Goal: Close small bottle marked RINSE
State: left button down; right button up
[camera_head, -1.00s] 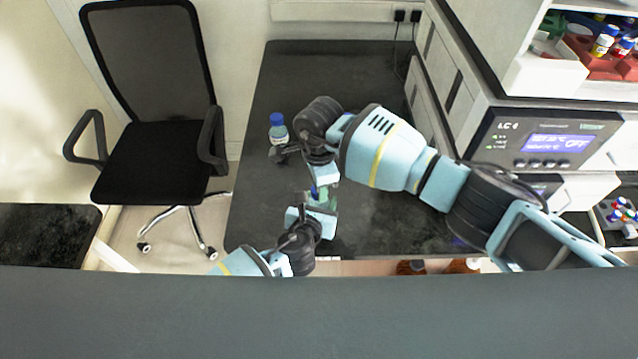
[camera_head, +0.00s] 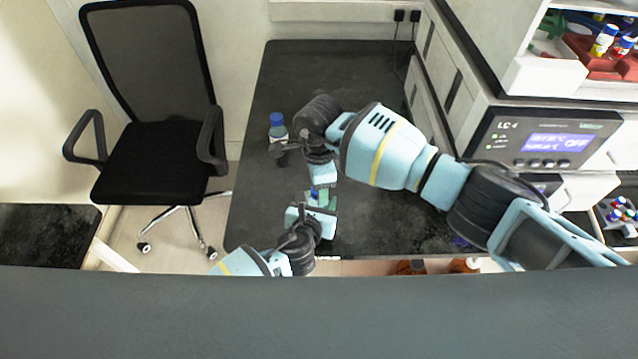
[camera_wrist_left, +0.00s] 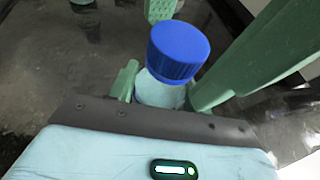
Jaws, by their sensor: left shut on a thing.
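A small bottle with a ribbed blue cap (camera_wrist_left: 179,50) stands between the green fingers of my left gripper (camera_wrist_left: 160,92). The cap sits on the bottle's top; how tight it is cannot be told. In the head view my left gripper (camera_head: 320,200) is shut on this bottle, whose blue cap (camera_head: 314,193) partly shows. No label can be read. My right gripper (camera_head: 323,182) is close above it, pointing down toward the bottle; its fingers are too small to judge. A green fingertip (camera_wrist_left: 160,10) shows behind the cap in the left wrist view; whose it is, I cannot tell.
Another blue-capped bottle (camera_head: 278,127) stands on the dark bench (camera_head: 330,80) to the left of my right wrist. A black chair (camera_head: 150,150) is left of the bench. An instrument with a lit display (camera_head: 560,143) stands on the right. The back of the bench is clear.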

jog(key=shift+r, duration=2.05)
jog(key=shift+c, duration=0.3)
jog(key=shift+w+a+r+n, duration=0.15)
jog(key=shift+r+n, duration=0.65)
jog(key=shift+n, duration=0.4)
notch_tip(320, 180, up, 2)
jog(key=n, duration=0.4)
jog(key=shift+f, duration=0.1)
jog(key=shift+f, duration=3.95)
jog(key=shift+c, duration=0.4)
